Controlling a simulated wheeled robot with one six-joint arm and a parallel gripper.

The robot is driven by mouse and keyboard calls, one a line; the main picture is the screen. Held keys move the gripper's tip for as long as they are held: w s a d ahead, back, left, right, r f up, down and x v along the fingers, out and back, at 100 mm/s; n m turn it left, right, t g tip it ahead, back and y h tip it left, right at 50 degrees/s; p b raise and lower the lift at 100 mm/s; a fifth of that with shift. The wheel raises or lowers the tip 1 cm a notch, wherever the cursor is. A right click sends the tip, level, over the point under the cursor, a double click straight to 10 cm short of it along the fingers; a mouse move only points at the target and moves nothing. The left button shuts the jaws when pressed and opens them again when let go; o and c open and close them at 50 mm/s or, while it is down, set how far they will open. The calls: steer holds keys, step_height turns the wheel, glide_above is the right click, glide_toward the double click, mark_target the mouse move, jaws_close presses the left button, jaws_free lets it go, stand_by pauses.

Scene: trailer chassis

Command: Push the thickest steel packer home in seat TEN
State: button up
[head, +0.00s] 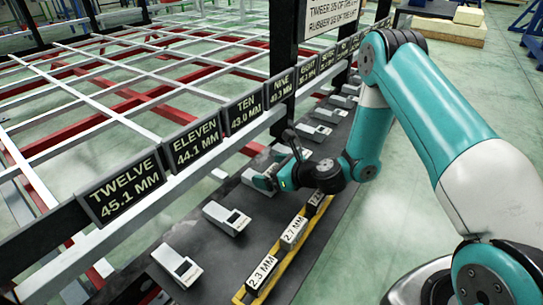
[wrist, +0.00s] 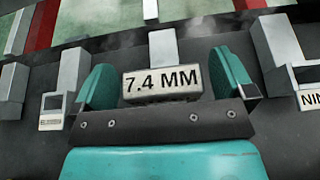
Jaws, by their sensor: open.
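A steel packer marked 7.4 MM (wrist: 163,83) lies between the two teal fingers of my gripper (wrist: 165,78) in the wrist view. The fingers stand open, with a narrow gap on each side of it. A pale grey block (wrist: 163,47) stands just beyond the packer, roughly in line with it; whether they touch I cannot tell. In the head view my gripper (head: 279,168) is low over the dark shelf, in front of the plate TEN 43.0 MM (head: 244,111). The packer cannot be made out there.
A yellow rack (head: 284,252) holds packers marked 2.7 MM (head: 294,232) and 2.3 MM (head: 262,271) to the right of my gripper. Grey blocks (head: 227,218) line the dark shelf on both sides. The plates ELEVEN (head: 195,144) and NINE (head: 281,87) flank TEN, along a white beam.

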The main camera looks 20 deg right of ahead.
step_height(320, 180, up, 20)
steer(key=p, duration=0.7)
steer(key=shift+p, duration=0.3)
